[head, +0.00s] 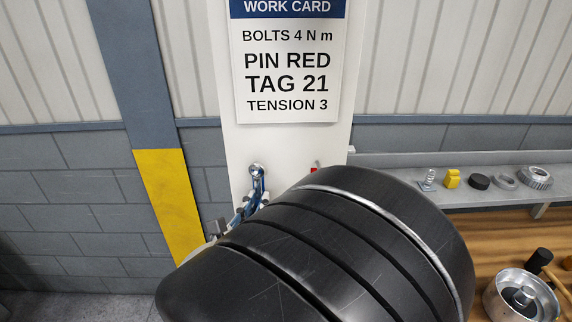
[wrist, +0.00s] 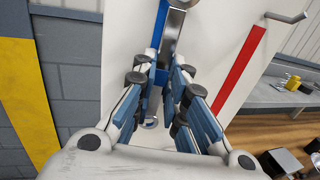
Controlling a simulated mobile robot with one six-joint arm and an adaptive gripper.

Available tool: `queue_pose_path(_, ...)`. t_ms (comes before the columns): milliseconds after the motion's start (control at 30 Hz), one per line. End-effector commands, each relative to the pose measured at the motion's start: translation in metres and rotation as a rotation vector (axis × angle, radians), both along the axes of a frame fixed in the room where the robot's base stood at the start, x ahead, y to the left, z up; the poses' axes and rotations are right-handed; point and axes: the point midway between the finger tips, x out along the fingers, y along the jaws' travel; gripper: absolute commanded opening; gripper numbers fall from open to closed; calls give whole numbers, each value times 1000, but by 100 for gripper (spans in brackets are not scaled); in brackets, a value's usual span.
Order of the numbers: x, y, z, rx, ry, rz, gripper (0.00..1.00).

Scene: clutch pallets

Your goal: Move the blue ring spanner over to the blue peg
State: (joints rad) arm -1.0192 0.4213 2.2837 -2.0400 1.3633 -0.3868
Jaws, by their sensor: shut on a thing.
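The blue ring spanner (wrist: 174,38) is silver with blue on it. In the wrist view it runs up from between the fingertips of my gripper (wrist: 165,80), which is shut on it. In the head view the spanner's shiny ring end (head: 257,171) shows at the top, in front of the white board. My gripper (head: 240,214) is below it, mostly hidden behind my dark arm. A blue stripe (wrist: 158,24) on the board lies behind the spanner. The blue peg is not clearly visible; I cannot tell whether the ring is around it or only in front of it.
A red stripe (wrist: 241,68) and a bare metal peg (wrist: 287,17) are to the right on the board. A shelf (head: 480,198) with small parts is at right, above a wooden bench (head: 489,247) with a metal bowl (head: 517,300). A yellow-based post (head: 170,200) stands left.

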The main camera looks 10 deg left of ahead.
Motion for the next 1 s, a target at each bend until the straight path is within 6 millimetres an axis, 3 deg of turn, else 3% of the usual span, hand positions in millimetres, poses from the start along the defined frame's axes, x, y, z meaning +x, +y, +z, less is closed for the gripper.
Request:
queue_pose_path(67,0,0,0,0,-1,0,0)
queue_pose_path(100,0,0,0,0,-1,0,15)
queue_pose_path(400,0,0,0,0,0,0,35)
queue_pose_path(767,0,0,1,1,0,1,36)
queue_pose_path(867,0,0,9,4,-1,0,36)
queue_pose_path(1000,0,0,35,10,-5,-1,36)
